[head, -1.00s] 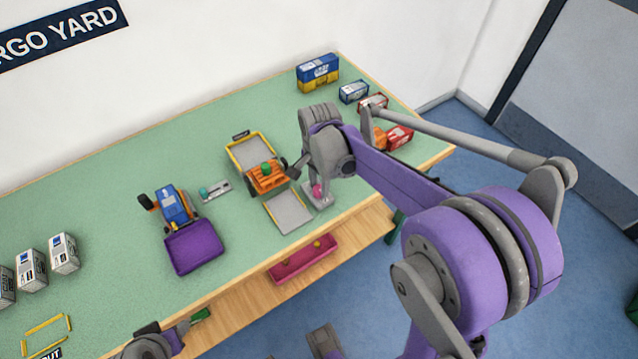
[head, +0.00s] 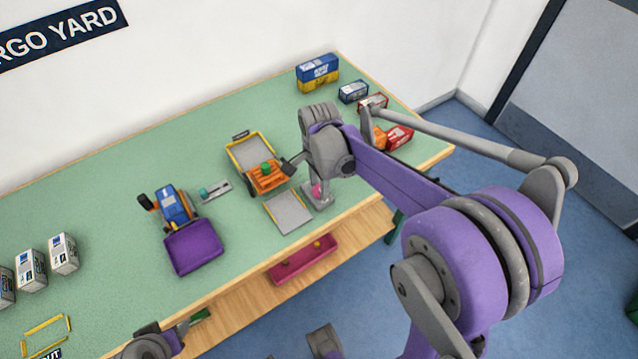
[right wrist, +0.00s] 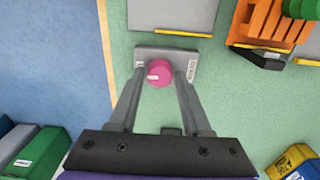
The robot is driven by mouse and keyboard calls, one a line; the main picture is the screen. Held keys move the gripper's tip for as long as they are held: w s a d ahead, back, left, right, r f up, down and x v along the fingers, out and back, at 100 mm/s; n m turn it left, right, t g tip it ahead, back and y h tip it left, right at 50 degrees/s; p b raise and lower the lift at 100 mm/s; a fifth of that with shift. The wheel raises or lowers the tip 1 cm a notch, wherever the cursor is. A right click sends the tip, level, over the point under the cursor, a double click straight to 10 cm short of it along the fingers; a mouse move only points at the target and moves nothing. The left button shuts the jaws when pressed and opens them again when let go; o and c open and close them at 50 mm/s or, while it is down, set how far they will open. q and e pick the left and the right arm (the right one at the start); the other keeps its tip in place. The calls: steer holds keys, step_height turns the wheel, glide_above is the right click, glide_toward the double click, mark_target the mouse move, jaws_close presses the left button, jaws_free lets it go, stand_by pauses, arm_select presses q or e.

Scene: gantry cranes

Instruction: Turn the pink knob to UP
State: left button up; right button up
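The pink knob (right wrist: 159,73) sits on a small grey plate (right wrist: 167,56) near the table's front edge. In the right wrist view it lies between the fingertips of my right gripper (right wrist: 161,78). The fingers stand apart on either side, with a slim gap showing at each side. A pale mark shows on the knob's left part. In the head view the knob (head: 316,189) shows below my right wrist. My left gripper (head: 177,333) is partly in view at the bottom left; its fingers are unclear.
A grey pad (head: 288,212) lies left of the knob plate. Small boxes (head: 354,91) stand at the far right. A pink tray (head: 302,262) is below the table top.

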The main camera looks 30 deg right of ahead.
mark_target(319, 188)
steer(key=shift+o, duration=1.1)
steer(key=shift+r, duration=0.1)
step_height(319, 188, up, 11)
steer(key=p, duration=0.1)
steer(key=shift+f, duration=0.2)
steer(key=s+a+n+t+p, duration=0.2)
steer(key=s+a+n+p, duration=0.1)
steer(key=s+n, duration=0.4)
steer(key=s+a+n+t+p, duration=0.3)
steer(key=s+a+n, duration=0.1)
steer(key=s+n, duration=0.4)
steer(key=shift+s+n+p, duration=0.2)
steer(key=shift+n+p, duration=0.2)
steer(key=shift+n, duration=0.7)
